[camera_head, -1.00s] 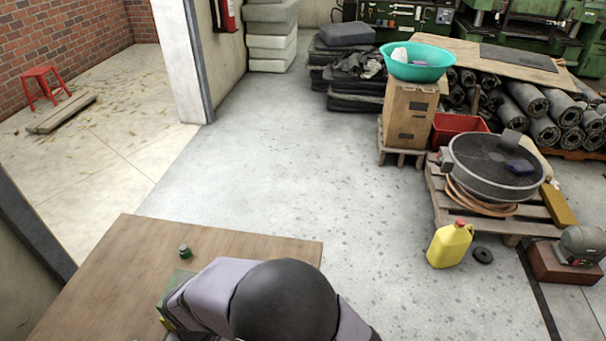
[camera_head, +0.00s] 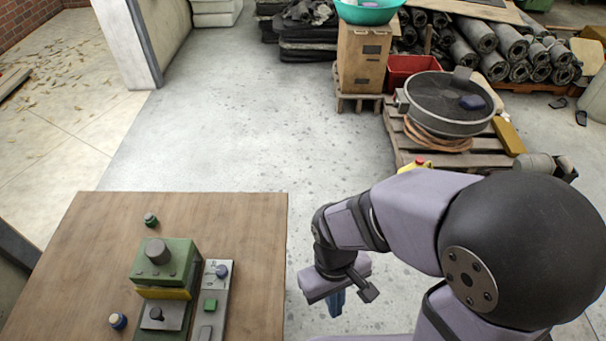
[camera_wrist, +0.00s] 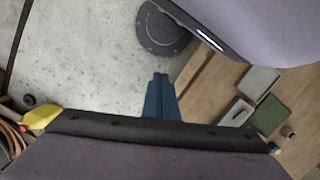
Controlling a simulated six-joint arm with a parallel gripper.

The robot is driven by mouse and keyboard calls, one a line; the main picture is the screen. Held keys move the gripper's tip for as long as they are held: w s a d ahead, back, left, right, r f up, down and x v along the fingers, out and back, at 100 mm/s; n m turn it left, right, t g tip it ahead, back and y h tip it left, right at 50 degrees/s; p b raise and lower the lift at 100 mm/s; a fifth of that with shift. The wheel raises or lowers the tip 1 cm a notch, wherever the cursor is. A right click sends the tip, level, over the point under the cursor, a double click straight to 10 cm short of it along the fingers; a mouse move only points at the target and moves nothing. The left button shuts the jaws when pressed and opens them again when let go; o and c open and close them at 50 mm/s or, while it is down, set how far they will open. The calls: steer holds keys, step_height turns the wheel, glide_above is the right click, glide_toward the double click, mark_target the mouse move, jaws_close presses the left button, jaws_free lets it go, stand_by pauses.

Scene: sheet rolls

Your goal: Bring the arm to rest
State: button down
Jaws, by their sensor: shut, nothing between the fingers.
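My gripper (camera_head: 337,303) hangs beside the right edge of the wooden table (camera_head: 255,240), over the grey floor, in the head view. Its blue fingers also show in the wrist view (camera_wrist: 160,88), closed together with nothing between them. My lilac arm with its black joints fills the right of the head view. How high the gripper is above the floor is hard to tell.
On the table stand a green machine block (camera_head: 163,265), a grey control strip (camera_head: 215,295) and small knobbed parts (camera_head: 118,321). A pallet (camera_head: 455,155) with a round sieve (camera_head: 448,104) stands beyond my arm. The floor in the middle is clear.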

steer(key=w+d+r+m+t, duration=0.1)
steer(key=w+d+r+m, duration=0.2)
steer(key=d, duration=0.5)
steer(key=shift+w+d+r+m+t+y, duration=0.15)
steer(key=shift+w+r+m+t+y, duration=0.2)
steer(key=shift+w+m, duration=0.55)
steer(key=shift+s+f, duration=0.1)
